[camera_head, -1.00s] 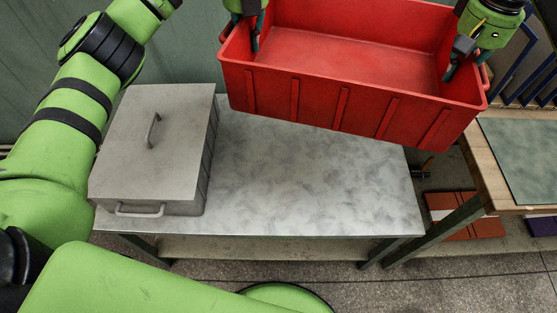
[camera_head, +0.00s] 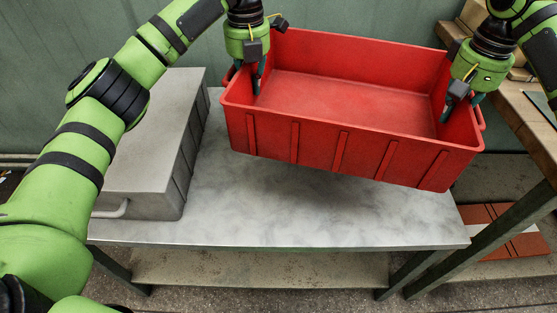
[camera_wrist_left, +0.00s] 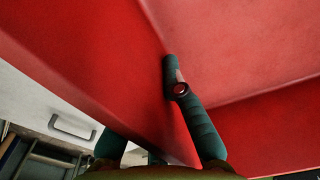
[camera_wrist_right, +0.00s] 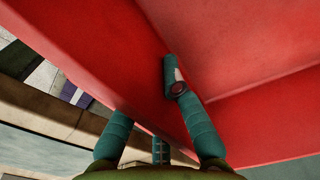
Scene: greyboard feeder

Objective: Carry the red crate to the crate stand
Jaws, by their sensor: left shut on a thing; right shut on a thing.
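The red crate (camera_head: 365,155) is open-topped and empty. It hangs level or nearly so above a metal-topped table (camera_head: 300,215), which may be the crate stand; the exact gap beneath it is hard to judge. My left gripper (camera_head: 257,84) is shut on the crate's left end wall, with one finger inside. My right gripper (camera_head: 461,104) is shut on the right end wall in the same way. The left wrist view shows the crate's inner wall (camera_wrist_left: 240,50) beside a finger. The right wrist view shows the crate wall (camera_wrist_right: 240,45) likewise.
A grey lidded box (camera_head: 150,165) stands on the table's left part, partly hidden by my left arm. A wooden bench (camera_head: 525,115) stands close on the right. A green wall (camera_head: 60,60) runs behind. The tabletop's front middle is clear.

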